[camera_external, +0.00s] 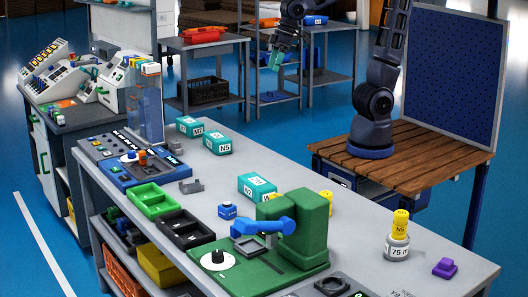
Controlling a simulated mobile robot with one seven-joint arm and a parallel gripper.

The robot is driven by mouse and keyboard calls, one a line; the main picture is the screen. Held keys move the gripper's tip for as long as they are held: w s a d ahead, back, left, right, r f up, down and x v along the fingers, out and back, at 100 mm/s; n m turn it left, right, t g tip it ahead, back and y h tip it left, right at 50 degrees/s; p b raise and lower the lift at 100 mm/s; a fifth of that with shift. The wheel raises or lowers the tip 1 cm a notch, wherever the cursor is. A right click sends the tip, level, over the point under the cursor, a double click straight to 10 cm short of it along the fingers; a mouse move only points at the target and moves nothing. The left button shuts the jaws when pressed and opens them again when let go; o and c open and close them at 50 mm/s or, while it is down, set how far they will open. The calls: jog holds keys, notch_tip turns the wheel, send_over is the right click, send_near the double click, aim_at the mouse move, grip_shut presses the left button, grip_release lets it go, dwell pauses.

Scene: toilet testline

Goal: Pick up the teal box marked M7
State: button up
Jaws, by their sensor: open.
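Several teal boxes stand on the long grey table. The back-left teal box (188,126) has white labels; one seems to begin with M, but it is too small to read surely. Beside it, to the right and nearer, is a teal box marked N5 (217,142). Another labelled teal box (257,187) stands near the table's middle, behind a green machine; its marking is unclear. My gripper (276,62) is open, high up at the top centre, well away from these boxes. A small teal patch shows at its fingers; I cannot tell what it is.
A green machine (308,225) with a blue handle stands on the table. Green (152,201) and black (186,229) bins sit along the left edge. A yellow-topped weight (398,240) and a purple block (445,268) are at right. The table's back middle is mostly clear.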

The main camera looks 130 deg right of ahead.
jog(key=w+d+f+m, duration=0.2)
jog(key=w+d, duration=0.2)
jog(key=d, duration=0.3)
jog(key=w+d+f+m, duration=0.2)
jog(key=w+d, duration=0.2)
jog(key=d, duration=0.2)
jog(key=m+g+h, duration=0.4)
jog(key=m, duration=0.4)
send_near(190, 121)
jog(key=shift+w+f, duration=0.35)
jog(key=shift+f, duration=0.25)
jog(key=shift+s+d+f, duration=0.2)
jog(key=shift+d+f, duration=0.15)
jog(key=shift+f, duration=0.1)
jog(key=x, duration=0.5)
jog(key=shift+f, duration=0.2)
jog(key=x, duration=0.5)
jog(key=shift+s, duration=0.2)
jog(key=c, duration=1.3)
jog(key=shift+o, duration=0.2)
jog(key=shift+r, duration=0.15)
